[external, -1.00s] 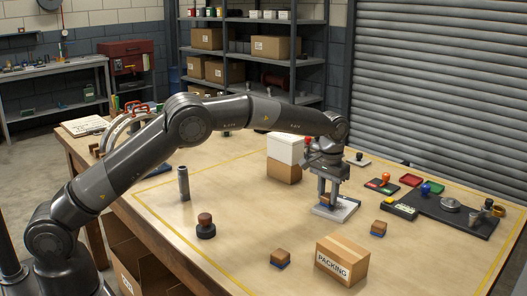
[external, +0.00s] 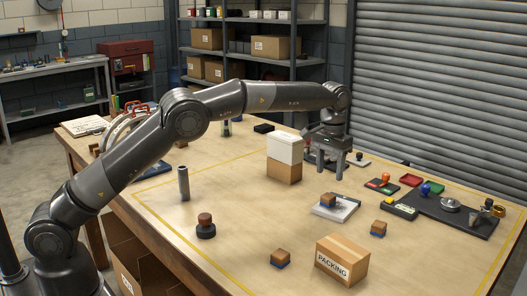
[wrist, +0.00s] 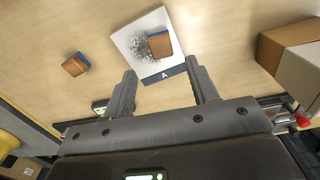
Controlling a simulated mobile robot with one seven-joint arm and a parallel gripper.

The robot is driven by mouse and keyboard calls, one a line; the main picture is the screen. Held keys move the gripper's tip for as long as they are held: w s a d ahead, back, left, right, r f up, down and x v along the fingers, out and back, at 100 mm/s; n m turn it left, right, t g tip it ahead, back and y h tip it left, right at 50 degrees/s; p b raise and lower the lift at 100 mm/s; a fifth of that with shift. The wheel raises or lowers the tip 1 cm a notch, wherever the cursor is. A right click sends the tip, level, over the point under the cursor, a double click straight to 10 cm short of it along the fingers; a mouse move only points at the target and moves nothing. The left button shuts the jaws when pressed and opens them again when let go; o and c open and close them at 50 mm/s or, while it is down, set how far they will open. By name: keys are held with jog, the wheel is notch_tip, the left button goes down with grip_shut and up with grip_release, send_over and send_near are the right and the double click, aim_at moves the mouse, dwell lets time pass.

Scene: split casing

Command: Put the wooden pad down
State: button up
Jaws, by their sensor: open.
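A small wooden pad with a blue underside (external: 328,199) rests on a white card (external: 345,208) marked "A" on a dark band. In the wrist view the pad (wrist: 160,44) sits on the card (wrist: 129,42), partly beside a grey speckled patch. My gripper (external: 333,172) is open and empty, raised above and behind the card. In the wrist view its fingers (wrist: 161,88) are spread apart, with the pad beyond them and not touching. Two similar wooden pads lie on the table, one at the right (external: 379,228) and one at the front (external: 280,259).
A box labelled PACKING (external: 342,262) stands at the front. A white box on a brown box (external: 284,172) stands left of my gripper. A dark mat (external: 455,214) with stamps and tins lies at the right.

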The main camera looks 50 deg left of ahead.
jog(key=s+a+r+t, duration=0.1)
jog(key=s+a+r, duration=0.4)
jog(key=a+r, duration=0.6)
jog(key=s+a+r+t+h, duration=0.1)
jog(key=s+a+r, duration=0.25)
jog(key=s, duration=0.25)
jog(key=s+a+r, duration=0.3)
jog(key=s+a, duration=0.1)
jog(key=s, duration=0.2)
jog(key=s+a+f+t, duration=0.1)
jog(key=s+a+f, duration=0.3)
jog(key=s, duration=1)
jog(key=s+a+f+t+y, duration=0.1)
jog(key=s+a+f, duration=0.3)
jog(key=s, duration=1)
notch_tip(320, 180, down, 2)
jog(key=shift+f+t, duration=0.1)
jog(key=shift+t, duration=0.7)
jog(key=shift+o, duration=0.5)
jog(key=shift+s+a, duration=0.1)
